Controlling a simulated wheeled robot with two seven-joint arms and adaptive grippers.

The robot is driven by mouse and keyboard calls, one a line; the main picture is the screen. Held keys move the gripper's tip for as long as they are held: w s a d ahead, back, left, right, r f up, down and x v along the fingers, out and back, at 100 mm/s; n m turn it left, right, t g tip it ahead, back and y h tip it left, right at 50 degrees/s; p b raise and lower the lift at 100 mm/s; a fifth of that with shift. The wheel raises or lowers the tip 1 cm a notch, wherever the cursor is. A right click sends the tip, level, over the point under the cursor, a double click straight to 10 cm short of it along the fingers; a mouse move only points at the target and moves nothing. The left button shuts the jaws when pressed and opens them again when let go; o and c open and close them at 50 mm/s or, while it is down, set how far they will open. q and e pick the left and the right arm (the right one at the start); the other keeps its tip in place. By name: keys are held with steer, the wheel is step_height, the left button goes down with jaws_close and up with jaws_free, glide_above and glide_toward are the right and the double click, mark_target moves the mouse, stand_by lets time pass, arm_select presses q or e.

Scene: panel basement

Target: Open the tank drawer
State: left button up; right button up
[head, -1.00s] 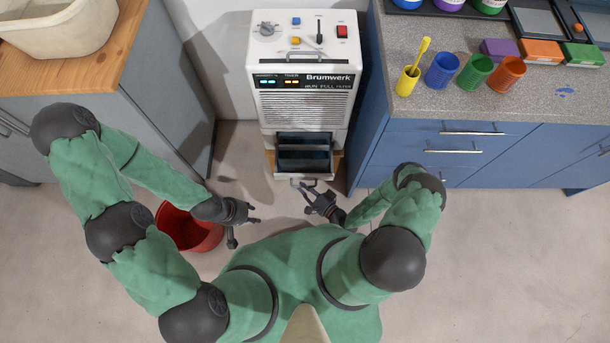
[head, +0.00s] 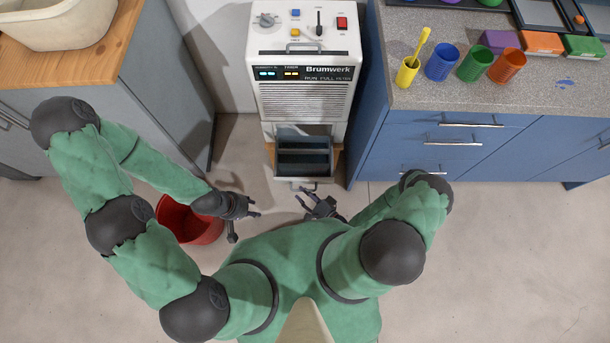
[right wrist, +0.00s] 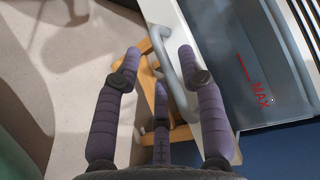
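The white Brumwerk machine (head: 305,100) stands between the cabinets. Its tank drawer (head: 303,166) is pulled out at the bottom, showing a dark grey tank inside. The drawer's handle (head: 297,184) is on its front. The right wrist view shows the handle (right wrist: 168,58) as a grey bar, and the tank (right wrist: 245,70) with a red MAX mark. My right gripper (head: 308,202) is just in front of the handle. Its fingers (right wrist: 160,55) are spread, the handle lying near the right finger; contact is unclear. My left gripper (head: 255,207) is open and empty, left of the drawer.
A red bucket (head: 190,222) stands on the floor beneath my left forearm. A blue cabinet (head: 400,150) stands close to the machine's right, a grey cabinet (head: 170,100) to its left. Colored cups stand on the right counter (head: 440,98).

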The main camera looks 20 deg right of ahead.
steer(key=shift+d, duration=0.15)
steer(key=v, duration=1.1)
steer(key=shift+s+d, duration=0.15)
steer(key=shift+s, duration=0.25)
stand_by(0.4)
